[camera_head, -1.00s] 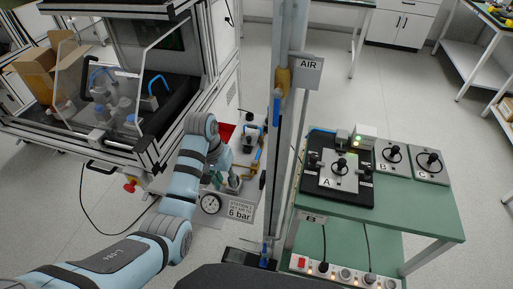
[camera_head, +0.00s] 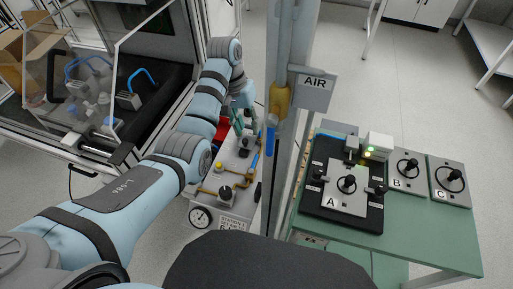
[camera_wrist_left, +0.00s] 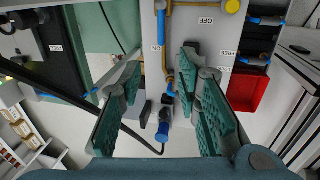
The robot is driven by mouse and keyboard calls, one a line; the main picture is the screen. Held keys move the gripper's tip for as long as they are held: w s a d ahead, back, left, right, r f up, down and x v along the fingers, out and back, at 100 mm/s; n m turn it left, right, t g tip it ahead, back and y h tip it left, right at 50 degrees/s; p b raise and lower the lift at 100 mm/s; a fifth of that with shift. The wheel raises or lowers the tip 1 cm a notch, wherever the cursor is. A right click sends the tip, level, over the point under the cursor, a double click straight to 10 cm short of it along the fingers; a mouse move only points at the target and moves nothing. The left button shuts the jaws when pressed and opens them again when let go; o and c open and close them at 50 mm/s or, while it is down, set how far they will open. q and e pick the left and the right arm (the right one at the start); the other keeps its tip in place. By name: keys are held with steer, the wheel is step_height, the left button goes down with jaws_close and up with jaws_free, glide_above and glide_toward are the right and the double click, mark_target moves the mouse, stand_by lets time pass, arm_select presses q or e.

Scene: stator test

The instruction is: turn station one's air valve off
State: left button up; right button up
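Station one's light grey panel (camera_head: 205,185) stands left of the pole, with a gauge, a black knob and brass pipework. A blue valve lever (camera_head: 254,164) lies along the brass pipe there. In the left wrist view the blue lever (camera_wrist_left: 161,28) shows at the top, beside the ON label, with OFF to its right. My left gripper (camera_head: 243,117) is over the far part of the panel. In the wrist view its teal fingers (camera_wrist_left: 162,80) are apart with nothing held; the lever lies beyond the tips. My right gripper is out of view.
A metal pole (camera_head: 283,150) with an AIR sign (camera_head: 313,88) rises close right of the gripper. A red bin (camera_wrist_left: 248,92) is beside the panel. A green table (camera_head: 410,232) with units A, B and C is at right. The clear-doored machine (camera_head: 130,115) is at left.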

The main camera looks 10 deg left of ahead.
arm_select(q)
steer(key=b, duration=0.1)
glide_toward(255, 159)
steer(key=f, duration=0.2)
steer(key=d+f+b, duration=0.1)
steer(key=f, duration=0.2)
steer(key=f+b, duration=0.1)
steer(key=f, duration=0.2)
steer(key=shift+w+d, duration=0.1)
steer(key=shift+d, duration=0.1)
steer(key=shift+r, duration=0.1)
steer(key=shift+c, duration=0.6)
jaws_close()
